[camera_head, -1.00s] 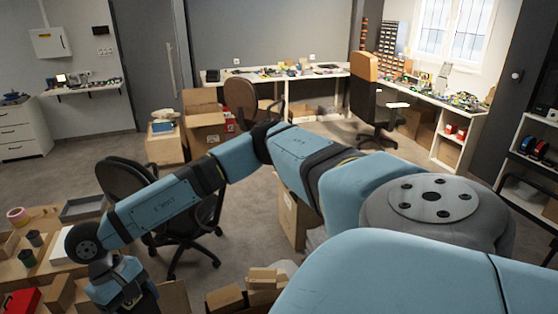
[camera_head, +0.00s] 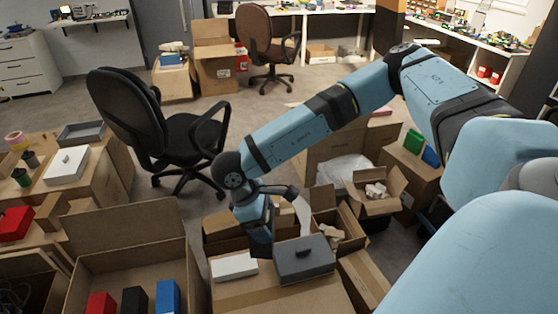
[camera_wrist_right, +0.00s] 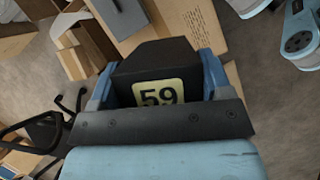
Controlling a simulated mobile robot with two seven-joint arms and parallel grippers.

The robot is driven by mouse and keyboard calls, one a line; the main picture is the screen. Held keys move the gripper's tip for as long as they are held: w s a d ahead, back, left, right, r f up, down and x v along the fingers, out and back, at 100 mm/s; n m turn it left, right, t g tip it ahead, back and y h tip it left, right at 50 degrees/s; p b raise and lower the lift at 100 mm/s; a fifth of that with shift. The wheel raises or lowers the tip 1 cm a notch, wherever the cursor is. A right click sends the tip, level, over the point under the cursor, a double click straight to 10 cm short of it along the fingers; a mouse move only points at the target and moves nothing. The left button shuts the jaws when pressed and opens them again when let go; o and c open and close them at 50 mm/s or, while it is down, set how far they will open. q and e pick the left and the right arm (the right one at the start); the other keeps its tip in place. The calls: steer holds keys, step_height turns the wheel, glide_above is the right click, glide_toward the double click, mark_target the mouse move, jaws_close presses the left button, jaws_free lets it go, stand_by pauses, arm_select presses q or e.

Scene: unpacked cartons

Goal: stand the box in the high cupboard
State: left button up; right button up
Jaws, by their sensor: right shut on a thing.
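The box (camera_wrist_right: 157,62) is dark, nearly black, with a pale label reading 59. It shows in the right wrist view between the two blue fingers of my right gripper (camera_wrist_right: 158,78), which is shut on it. In the head view my right gripper (camera_head: 261,236) hangs low at the end of the blue arm, over the cartons in front. The box is mostly hidden there, and I cannot tell its outline. I do not make out the high cupboard in either view. My left gripper is not in view.
A grey lidded case (camera_head: 304,262) and a white box (camera_head: 234,266) lie on a carton beneath my right gripper. An open carton (camera_head: 128,237) holds red, black and blue boxes. A black chair (camera_head: 140,122) stands to the left. Bare floor (camera_head: 283,98) lies farther back.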

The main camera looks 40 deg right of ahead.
arm_select(q)
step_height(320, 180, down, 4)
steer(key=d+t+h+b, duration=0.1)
steer(key=b, duration=0.7)
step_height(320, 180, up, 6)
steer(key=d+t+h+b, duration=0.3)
steer(key=b, duration=0.2)
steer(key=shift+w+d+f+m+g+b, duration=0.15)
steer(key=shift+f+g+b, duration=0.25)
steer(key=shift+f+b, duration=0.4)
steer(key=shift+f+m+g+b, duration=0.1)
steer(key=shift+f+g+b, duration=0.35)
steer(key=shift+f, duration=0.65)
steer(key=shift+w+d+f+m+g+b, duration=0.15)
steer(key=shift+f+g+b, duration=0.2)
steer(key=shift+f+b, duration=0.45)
arm_select(e)
steer(key=s+d+f+n, duration=0.1)
steer(key=d+f+n, duration=0.1)
steer(key=f, duration=1.3)
steer(key=s+d+f+n+t+h, duration=0.1)
steer(key=s+f+n, duration=0.1)
steer(key=f, duration=1.4)
steer(key=shift+d, duration=0.35)
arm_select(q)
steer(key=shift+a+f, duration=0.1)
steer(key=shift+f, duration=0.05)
arm_select(e)
steer(key=shift+f, duration=0.1)
